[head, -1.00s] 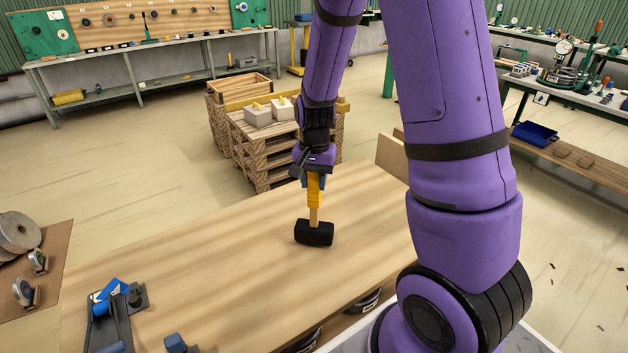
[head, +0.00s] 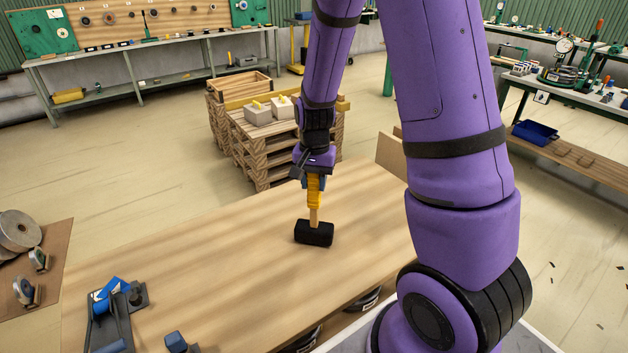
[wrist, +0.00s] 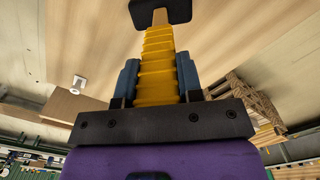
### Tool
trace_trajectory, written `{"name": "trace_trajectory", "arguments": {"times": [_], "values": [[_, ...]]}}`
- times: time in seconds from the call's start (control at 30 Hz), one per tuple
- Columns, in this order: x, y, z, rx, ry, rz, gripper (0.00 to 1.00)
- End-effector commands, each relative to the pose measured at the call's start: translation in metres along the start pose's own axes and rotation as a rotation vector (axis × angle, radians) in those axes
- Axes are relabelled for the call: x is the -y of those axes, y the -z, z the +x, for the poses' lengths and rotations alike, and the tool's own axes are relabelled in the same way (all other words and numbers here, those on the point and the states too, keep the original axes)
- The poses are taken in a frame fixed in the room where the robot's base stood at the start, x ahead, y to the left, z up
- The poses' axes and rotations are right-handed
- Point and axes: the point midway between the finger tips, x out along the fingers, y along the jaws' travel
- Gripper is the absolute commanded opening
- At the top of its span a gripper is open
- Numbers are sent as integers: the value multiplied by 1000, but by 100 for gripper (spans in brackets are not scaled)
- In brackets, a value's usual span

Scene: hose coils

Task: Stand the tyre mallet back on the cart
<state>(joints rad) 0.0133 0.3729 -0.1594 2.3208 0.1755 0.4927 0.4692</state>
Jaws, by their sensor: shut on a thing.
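The tyre mallet has a black head (head: 314,233) and a wooden handle with a yellow grip (head: 314,192). It stands upright, head down, at the wooden top of the cart (head: 210,265); I cannot tell for certain whether the head bears fully on it. My gripper (head: 315,180) points down and is shut on the yellow grip from above. In the wrist view, the blue fingers (wrist: 158,80) press on both sides of the yellow grip (wrist: 158,60), and the black head (wrist: 178,10) shows at the top edge, partly cut off.
A blue and grey tool (head: 115,305) sits at the cart top's near left. Stacked pallets (head: 255,150) with pale blocks stand behind the cart. A brown board with metal rolls (head: 30,260) is at the left. The cart top around the mallet is clear.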

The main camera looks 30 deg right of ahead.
Motion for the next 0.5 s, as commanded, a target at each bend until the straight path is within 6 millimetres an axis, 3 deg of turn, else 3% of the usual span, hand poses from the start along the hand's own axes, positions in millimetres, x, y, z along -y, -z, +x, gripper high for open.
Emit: {"name": "trace_trajectory", "arguments": {"times": [0.5], "values": [[0, 0, 4, -1, 1, 0, 0]]}}
